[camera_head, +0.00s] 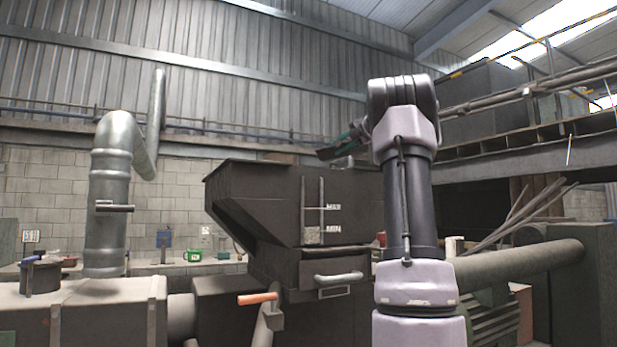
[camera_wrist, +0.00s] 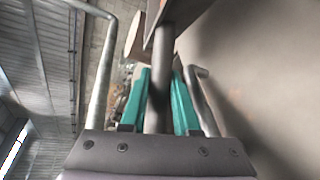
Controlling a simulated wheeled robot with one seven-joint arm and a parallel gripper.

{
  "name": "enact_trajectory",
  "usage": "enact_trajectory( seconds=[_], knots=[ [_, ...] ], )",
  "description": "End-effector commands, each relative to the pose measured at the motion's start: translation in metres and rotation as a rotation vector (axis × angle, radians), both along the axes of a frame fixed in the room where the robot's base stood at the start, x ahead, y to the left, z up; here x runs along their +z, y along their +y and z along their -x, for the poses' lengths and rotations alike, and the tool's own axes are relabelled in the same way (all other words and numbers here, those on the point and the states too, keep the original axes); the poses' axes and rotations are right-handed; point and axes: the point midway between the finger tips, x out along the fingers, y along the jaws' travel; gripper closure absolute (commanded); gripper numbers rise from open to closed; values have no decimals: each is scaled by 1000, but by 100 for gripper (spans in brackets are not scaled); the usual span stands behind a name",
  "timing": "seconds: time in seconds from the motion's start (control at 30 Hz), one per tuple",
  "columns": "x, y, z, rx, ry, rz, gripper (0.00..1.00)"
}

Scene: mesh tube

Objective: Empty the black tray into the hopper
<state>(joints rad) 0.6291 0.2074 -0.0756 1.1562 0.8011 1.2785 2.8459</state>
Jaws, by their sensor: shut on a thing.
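The hopper (camera_head: 254,190) is a large dark bin with a slanted left side, in the middle of the head view. Its front has a gauge window marked MAX and MIN, with pale grainy material near MIN. My gripper (camera_head: 345,139), with green fingers, is above the hopper's upper rim, left of my arm. A dark flat piece, apparently the black tray (camera_head: 327,153), is held there and looks tilted; my arm may hide part of it. In the wrist view my gripper (camera_wrist: 160,76) is shut around a dark grey bar. The tray's contents cannot be seen.
An orange-gripped lever (camera_head: 257,298) and a curved grey handle (camera_head: 338,276) are at the hopper's lower front. A fat metal duct (camera_head: 111,200) stands at left. A green mug (camera_head: 193,255) is on the back bench. Beams and rails run at upper right.

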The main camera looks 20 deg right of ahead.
Motion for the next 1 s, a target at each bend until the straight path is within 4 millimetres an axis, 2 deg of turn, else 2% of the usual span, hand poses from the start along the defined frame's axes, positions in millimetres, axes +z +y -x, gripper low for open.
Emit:
enact_trajectory(
  seconds=[0.77, 1.0],
  knots=[
    [6, 14, 97, -2, 14, 106, 100],
    [6, 17, 97, 0, 20, 139, 100]
  ],
)
